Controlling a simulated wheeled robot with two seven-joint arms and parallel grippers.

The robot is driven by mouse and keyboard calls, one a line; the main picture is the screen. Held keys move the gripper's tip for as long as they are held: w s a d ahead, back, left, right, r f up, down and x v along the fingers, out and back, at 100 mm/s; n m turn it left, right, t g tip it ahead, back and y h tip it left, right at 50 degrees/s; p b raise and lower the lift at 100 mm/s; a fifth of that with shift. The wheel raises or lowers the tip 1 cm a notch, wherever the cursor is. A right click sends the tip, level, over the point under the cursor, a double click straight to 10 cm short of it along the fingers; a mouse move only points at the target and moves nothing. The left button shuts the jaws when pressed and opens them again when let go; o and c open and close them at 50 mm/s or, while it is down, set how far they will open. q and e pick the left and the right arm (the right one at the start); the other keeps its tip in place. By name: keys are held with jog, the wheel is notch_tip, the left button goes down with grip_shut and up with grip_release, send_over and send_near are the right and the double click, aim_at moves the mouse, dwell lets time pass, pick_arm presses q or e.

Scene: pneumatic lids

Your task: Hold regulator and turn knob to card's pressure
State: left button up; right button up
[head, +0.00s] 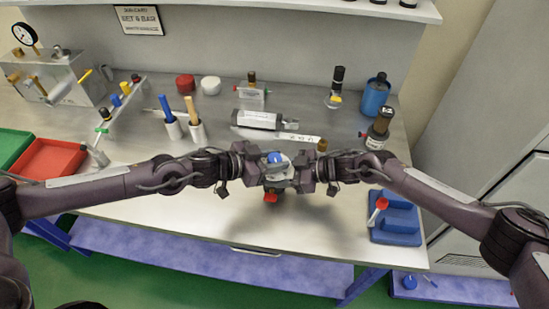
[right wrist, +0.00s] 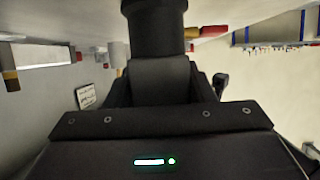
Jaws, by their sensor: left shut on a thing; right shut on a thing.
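The regulator (head: 278,175) is at the middle front of the bench in the head view, between my two grippers. Its blue knob (head: 274,158) shows on top and a red part hangs below. My left gripper (head: 262,170) is shut on it from the left. My right gripper (head: 297,171) is shut on it from the right. The fingers largely hide the regulator, and its gauge reading cannot be made out. In the right wrist view a large black cylinder (right wrist: 155,35) stands in front of the gripper. A card (head: 139,20) hangs on the back wall; its small text looks like "set 4 bar".
A cylinder (head: 259,120) lies mid-bench. Green and red trays (head: 48,160) are at left. The front middle is clear.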

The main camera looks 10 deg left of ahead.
pick_arm(q)
jog(key=shift+m+g, duration=0.4)
jog(key=m+g+h, duration=0.2)
jog(key=m+g, duration=0.1)
jog(key=g, duration=0.1)
jog(key=shift+w+m, duration=0.15)
jog(key=shift+m, duration=0.25)
jog(key=m+g, duration=0.3)
jog(key=g, duration=0.1)
jog(key=shift+m+h, duration=0.3)
jog(key=m+g, duration=0.2)
jog(key=g, duration=0.1)
jog(key=m+g, duration=0.1)
jog(key=shift+s+d+f+y, duration=0.2)
jog(key=shift+s+y, duration=0.1)
jog(key=shift+y, duration=0.1)
pick_arm(e)
jog(key=shift+a, duration=0.1)
pick_arm(q)
jog(key=shift+w+a+r+m+g+y, duration=0.1)
jog(key=shift+m+g+y, duration=0.7)
jog(key=shift+m+g, duration=0.6)
jog(key=shift+w+m+g+y, duration=0.1)
jog(key=shift+m+g+y, duration=0.7)
jog(key=shift+m+g, duration=0.55)
pick_arm(e)
jog(key=shift+s, duration=0.15)
pick_arm(q)
jog(key=shift+s+m, duration=0.1)
jog(key=shift+m, duration=0.15)
